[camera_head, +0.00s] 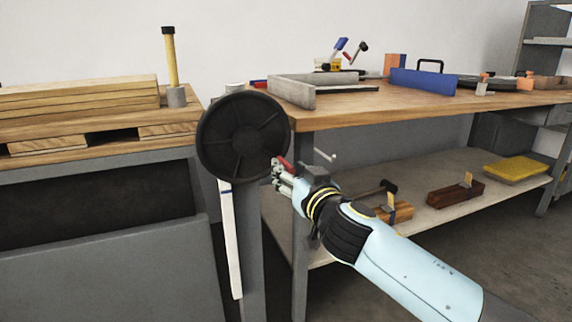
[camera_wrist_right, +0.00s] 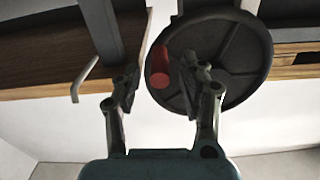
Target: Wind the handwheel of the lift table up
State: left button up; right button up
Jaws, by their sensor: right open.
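The black handwheel (camera_head: 228,137) faces me on top of a grey post, in the middle left of the head view. It has several spokes and a red handle (camera_head: 285,163) at its lower right rim. In the right wrist view the handwheel (camera_wrist_right: 235,60) is at the upper right, and the red handle (camera_wrist_right: 160,68) lies between the open fingers. My right gripper (camera_head: 277,174) is open at the handle; I cannot tell if a finger touches it. It also shows in the wrist view (camera_wrist_right: 160,92). The lift table (camera_head: 60,157) carries wooden boards at the left. My left gripper is not in view.
A wooden workbench (camera_head: 400,110) stands right of the wheel, its corner close to my right arm. Its lower shelf (camera_head: 330,180) holds wooden planes and a yellow box (camera_head: 516,168). A white strip (camera_head: 230,240) hangs on the post below the wheel.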

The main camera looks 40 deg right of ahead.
jog(key=shift+x, duration=1.45)
grip_shut()
